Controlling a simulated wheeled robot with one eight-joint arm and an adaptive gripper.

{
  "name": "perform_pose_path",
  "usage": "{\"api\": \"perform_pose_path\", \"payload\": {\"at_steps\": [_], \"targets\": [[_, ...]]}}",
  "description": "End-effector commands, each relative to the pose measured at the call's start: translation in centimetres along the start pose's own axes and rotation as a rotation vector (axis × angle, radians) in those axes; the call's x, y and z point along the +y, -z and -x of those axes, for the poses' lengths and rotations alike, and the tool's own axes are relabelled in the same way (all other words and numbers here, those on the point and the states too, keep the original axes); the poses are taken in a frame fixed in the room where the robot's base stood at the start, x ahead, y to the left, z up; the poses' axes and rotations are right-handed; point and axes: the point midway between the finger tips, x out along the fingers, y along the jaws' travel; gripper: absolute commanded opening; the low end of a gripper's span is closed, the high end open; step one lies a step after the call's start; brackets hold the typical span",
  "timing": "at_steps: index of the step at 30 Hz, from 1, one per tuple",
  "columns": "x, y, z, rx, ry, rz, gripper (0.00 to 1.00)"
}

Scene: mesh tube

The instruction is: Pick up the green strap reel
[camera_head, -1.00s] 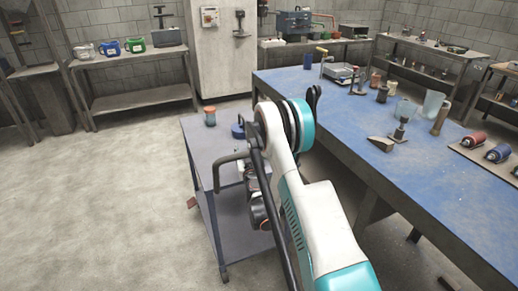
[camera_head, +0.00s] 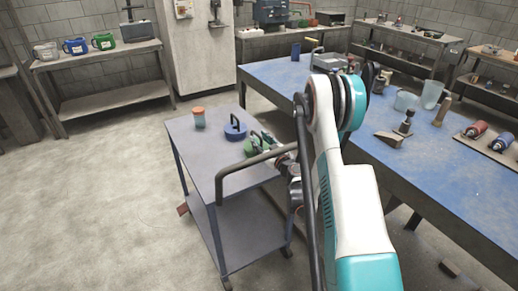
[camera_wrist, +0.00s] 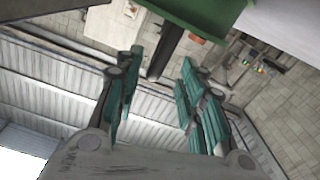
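The green strap reel (camera_head: 251,147) is on the grey cart, small and partly covered by my gripper in the head view. In the wrist view its green body (camera_wrist: 205,12) fills the top of the picture, cut off by the edge. A dark upright bar (camera_wrist: 166,48), seemingly its handle, reaches from it into the space between my fingers. My gripper (camera_wrist: 160,58) is open, with teal-padded fingers on either side of the bar and visible gaps to it. In the head view my arm hides part of the gripper.
On the cart (camera_head: 195,155), a blue strap reel (camera_head: 235,130) sits just behind the green one, and an orange-lidded jar (camera_head: 199,118) stands further left. The blue-topped workbench (camera_head: 440,165) is close on the right.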

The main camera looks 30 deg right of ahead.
Motion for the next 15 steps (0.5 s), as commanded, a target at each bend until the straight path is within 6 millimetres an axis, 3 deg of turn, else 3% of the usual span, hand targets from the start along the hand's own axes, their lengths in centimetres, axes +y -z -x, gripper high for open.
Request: {"api": "perform_pose_path", "payload": {"at_steps": [15], "targets": [[0.5, 0.1, -5.2, 0.001, 0.002, -0.001, 0.36]]}}
